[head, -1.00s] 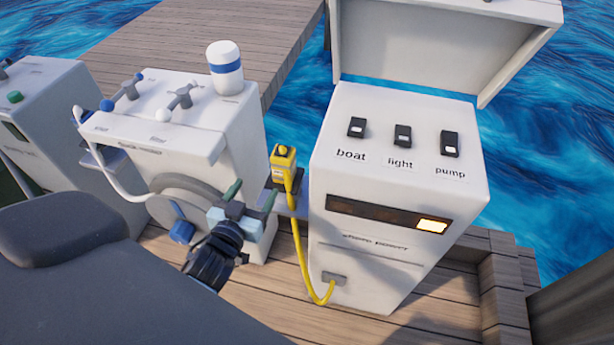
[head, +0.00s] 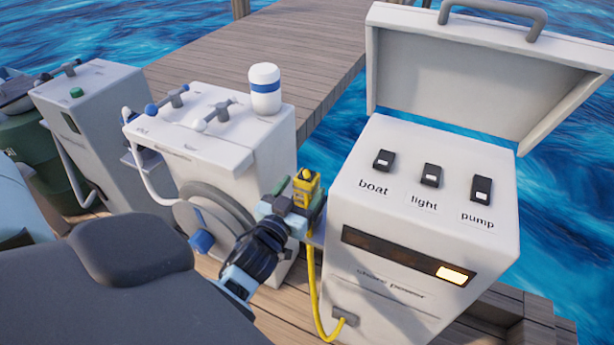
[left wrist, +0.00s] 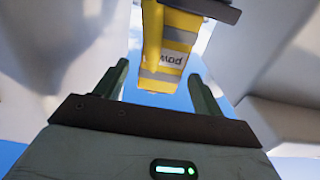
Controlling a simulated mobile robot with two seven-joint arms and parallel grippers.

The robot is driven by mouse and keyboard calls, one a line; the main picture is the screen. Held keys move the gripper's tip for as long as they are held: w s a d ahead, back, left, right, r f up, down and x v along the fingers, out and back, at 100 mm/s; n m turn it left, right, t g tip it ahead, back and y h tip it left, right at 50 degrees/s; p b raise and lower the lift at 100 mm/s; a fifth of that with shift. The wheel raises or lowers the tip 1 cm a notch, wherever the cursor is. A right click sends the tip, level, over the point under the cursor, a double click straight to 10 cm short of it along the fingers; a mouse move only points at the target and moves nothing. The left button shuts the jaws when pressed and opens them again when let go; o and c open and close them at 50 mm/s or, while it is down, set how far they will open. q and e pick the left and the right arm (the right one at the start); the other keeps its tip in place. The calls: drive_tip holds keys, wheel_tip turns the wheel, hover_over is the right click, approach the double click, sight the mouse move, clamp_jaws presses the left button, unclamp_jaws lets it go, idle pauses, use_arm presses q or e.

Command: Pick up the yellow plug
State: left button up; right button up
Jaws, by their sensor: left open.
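The yellow plug (head: 305,188) sits upright in its holder on the side of the shore power cabinet, with a yellow cable (head: 313,285) running down to the cabinet's base. In the left wrist view the plug (left wrist: 168,50) is large, with grey bands and a partly readable label. My left gripper (head: 297,190) is at the plug in the head view and partly covers it. In the left wrist view its two fingers (left wrist: 158,88) are apart, one on each side of the plug's near end, with gaps showing. My right gripper is not in view.
The shore power cabinet (head: 400,280) with boat, light and pump switches and a raised lid (head: 470,80) stands right of the plug. A white cabinet with a hose reel (head: 190,125) stands left. A white bottle (head: 264,90) stands on it. Water lies beyond the dock.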

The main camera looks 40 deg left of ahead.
sight(311, 173)
use_arm(q)
drive_tip(key=w, duration=0.3)
drive_tip(key=w+a+r, duration=0.1)
drive_tip(key=shift+w, duration=0.5)
